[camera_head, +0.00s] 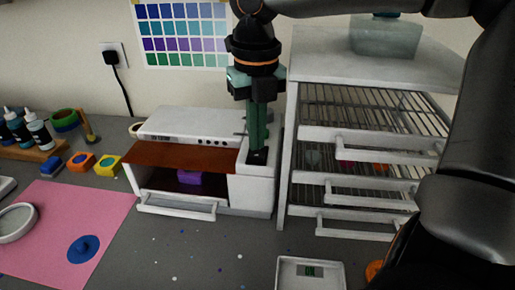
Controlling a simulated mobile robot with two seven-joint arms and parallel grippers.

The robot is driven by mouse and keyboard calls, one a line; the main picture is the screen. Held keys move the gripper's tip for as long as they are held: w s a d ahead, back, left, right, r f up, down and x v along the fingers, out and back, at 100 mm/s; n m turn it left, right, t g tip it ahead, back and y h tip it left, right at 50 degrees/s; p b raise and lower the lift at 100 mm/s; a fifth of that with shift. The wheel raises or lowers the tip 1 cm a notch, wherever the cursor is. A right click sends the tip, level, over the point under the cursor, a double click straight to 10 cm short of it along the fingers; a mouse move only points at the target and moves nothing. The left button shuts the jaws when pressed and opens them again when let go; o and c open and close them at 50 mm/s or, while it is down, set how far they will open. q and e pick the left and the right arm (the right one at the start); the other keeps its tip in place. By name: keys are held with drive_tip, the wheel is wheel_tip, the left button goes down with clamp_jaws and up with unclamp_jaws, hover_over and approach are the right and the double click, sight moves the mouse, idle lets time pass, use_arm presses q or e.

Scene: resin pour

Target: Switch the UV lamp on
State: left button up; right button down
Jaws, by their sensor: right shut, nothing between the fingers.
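The UV lamp (250,188) is a white box against the back wall with a brown panel (185,155) on its upper front. Its low front opening shows a purple item (190,177) inside and a white handle at the bottom. My right gripper (258,148) points straight down over the lamp's right-hand section, with its fingers shut and empty. The fingertips are at a small dark patch on that section, which may be the switch; they hide part of it. I cannot tell whether they touch it. My left gripper is not in view.
A white rack (292,150) with wire shelves and drawers stands close on the right. A pink mat (110,210), colored blocks and bottles (38,130) lie left. A small scale (310,275) stands in front. My right arm covers the right side.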

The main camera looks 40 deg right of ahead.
sight(256, 155)
idle(0.4)
drive_tip(key=shift+f+b, duration=0.9)
drive_tip(key=shift+f, duration=0.05)
idle(0.4)
drive_tip(key=shift+r, duration=0.2)
drive_tip(key=shift+r+p, duration=2.7)
drive_tip(key=shift+r, duration=0.7)
drive_tip(key=shift+f, duration=0.1)
